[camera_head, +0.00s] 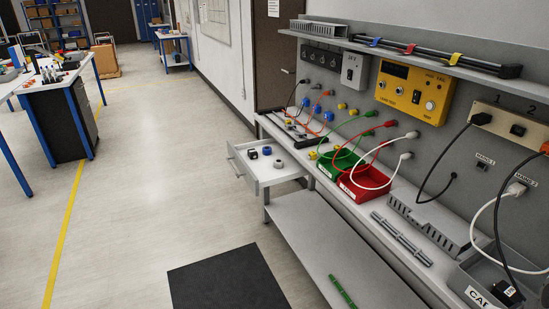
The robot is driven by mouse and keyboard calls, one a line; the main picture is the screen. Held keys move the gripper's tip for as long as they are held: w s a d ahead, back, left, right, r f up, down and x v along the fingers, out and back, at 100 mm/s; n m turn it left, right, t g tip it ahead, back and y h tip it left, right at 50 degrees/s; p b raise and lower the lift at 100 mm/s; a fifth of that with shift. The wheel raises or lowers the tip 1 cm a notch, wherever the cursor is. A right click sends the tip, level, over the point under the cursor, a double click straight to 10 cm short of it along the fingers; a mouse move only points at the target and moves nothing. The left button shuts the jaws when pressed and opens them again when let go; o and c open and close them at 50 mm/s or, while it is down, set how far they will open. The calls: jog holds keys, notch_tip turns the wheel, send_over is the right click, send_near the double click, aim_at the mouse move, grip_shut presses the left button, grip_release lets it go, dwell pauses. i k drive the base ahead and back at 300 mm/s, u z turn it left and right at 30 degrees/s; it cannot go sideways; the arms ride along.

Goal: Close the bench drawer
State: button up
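The bench drawer (236,165) is pulled out from the left end of the grey workbench (338,206), below the bench top. Its front faces left, with a handle on it. Several small parts lie inside, among them a black one (266,150), a blue one (253,154) and a grey one (278,164). My gripper is not in view, so its state and its place relative to the drawer cannot be seen.
A black mat (229,281) lies on the floor before the bench. A lower shelf (325,245) runs under it. Green (341,163) and red (368,180) bins and cables crowd the bench top. The floor left of the drawer is clear, with a yellow line (67,225).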

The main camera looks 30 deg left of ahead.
aim_at(260, 173)
jog(key=u, duration=2.7)
jog(key=k, duration=0.9)
jog(key=z, duration=0.9)
jog(key=i, duration=1.9)
jog(key=u, duration=0.2)
